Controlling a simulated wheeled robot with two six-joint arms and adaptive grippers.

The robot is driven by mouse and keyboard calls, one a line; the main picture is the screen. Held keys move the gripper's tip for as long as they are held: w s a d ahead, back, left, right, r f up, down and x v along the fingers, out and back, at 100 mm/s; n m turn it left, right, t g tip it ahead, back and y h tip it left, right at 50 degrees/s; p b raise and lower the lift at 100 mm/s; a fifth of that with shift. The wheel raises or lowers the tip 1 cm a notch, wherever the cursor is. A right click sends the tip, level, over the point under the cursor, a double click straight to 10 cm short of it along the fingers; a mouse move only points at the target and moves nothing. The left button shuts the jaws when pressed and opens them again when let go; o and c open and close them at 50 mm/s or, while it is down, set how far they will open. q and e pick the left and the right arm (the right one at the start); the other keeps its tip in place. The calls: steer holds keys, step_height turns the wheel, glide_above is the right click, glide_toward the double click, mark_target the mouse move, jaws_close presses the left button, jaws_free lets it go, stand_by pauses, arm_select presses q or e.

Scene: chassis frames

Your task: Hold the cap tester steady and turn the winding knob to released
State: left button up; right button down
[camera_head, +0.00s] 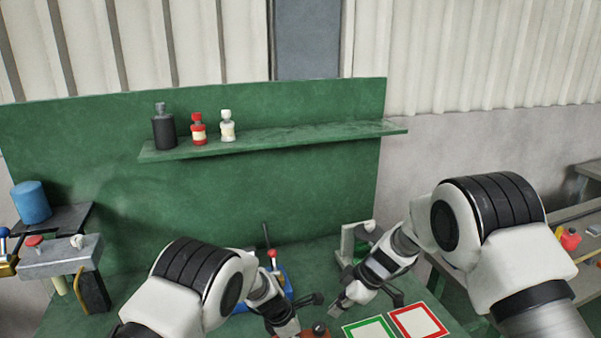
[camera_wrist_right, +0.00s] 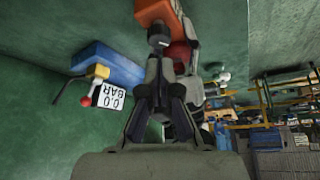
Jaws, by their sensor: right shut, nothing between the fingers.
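An orange block (camera_wrist_right: 155,12) with a round metal knob (camera_wrist_right: 158,38) shows at the top of the right wrist view. Its dark knob (camera_head: 319,328) shows at the bottom of the head view, most of the block being cut off. My right gripper (camera_head: 338,306) is shut and empty, its tips (camera_wrist_right: 160,66) just short of the metal knob; I cannot tell whether they touch. My left gripper (camera_head: 287,328) is beside the block on the left; its fingertips are unclear. I cannot read the knob's setting or tell for certain which part is the cap tester.
A blue device (camera_wrist_right: 108,64) has a red-tipped lever and a display reading 0.0 BAR. Green-framed (camera_head: 369,331) and red-framed (camera_head: 418,321) white squares lie at right on the green bench. A shelf (camera_head: 270,140) with several bottles stands behind. A grey fixture (camera_head: 62,257) stands left.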

mark_target(319, 330)
step_height(319, 330, down, 6)
steer(key=s, duration=0.1)
steer(key=shift+s+a+f, duration=0.15)
steer(key=shift+a+f, duration=0.05)
steer(key=shift+f, duration=0.05)
steer(key=shift+a, duration=0.2)
stand_by(0.7)
steer(key=shift+w+d, duration=0.15)
steer(key=shift+w, duration=0.3)
steer(key=shift+w+d, duration=0.15)
steer(key=shift+w, duration=0.2)
steer(key=shift+w, duration=0.5)
